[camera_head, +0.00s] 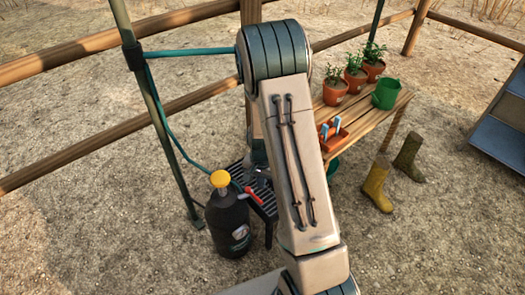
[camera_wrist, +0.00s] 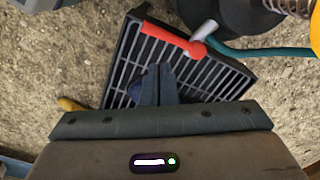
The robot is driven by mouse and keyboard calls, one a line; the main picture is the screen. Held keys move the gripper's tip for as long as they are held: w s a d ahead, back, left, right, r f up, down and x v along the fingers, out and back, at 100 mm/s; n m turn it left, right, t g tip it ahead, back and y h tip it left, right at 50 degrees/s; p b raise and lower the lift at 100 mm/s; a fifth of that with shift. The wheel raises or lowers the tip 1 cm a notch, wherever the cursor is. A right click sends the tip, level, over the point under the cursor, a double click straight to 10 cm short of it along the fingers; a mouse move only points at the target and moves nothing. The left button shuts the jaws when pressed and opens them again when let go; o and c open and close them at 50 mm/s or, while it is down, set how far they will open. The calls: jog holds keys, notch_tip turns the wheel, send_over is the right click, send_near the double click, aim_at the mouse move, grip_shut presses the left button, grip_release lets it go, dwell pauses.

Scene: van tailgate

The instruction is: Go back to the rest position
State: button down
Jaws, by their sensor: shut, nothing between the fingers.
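My gripper (camera_wrist: 157,84) shows in the wrist view with its two dark fingers together and nothing between them. It is above a black slatted stand (camera_wrist: 120,60), and I cannot tell the exact height. A red handle (camera_wrist: 172,40) with a grey fitting lies across the stand's far side, apart from the fingers. In the head view my arm covers most of the gripper. The stand shows there in part (camera_head: 268,208), with the red handle (camera_head: 253,194) on it.
A black bottle with a yellow cap (camera_head: 228,225) stands left of the stand. A teal hose (camera_head: 175,135) hangs by a green pole (camera_head: 150,100). Right are a wooden bench (camera_head: 385,115) with potted plants and a green pot, and boots (camera_head: 376,187). Gravel in front is clear.

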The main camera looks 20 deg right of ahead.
jog(key=s+a+r+n+t+p, duration=0.15)
jog(key=r+p, duration=0.55)
jog(key=r, duration=0.8)
jog(key=s+a+r+n+p, duration=0.25)
jog(key=r+p, duration=0.55)
jog(key=r, duration=0.8)
jog(key=s+r+n+p, duration=0.1)
jog(key=s+r+p, duration=0.3)
jog(key=r, duration=0.5)
jog(key=s+a+r+n+t+p, duration=0.1)
jog(key=s+r+p, duration=0.4)
jog(key=r, duration=0.4)
jog(key=s+a+r+n+p, duration=0.1)
jog(key=s+r+p, duration=0.3)
jog(key=r, duration=0.5)
jog(key=n+p, duration=0.1)
jog(key=p, duration=0.1)
jog(key=shift+s+p, duration=0.2)
jog(key=shift+p, duration=0.2)
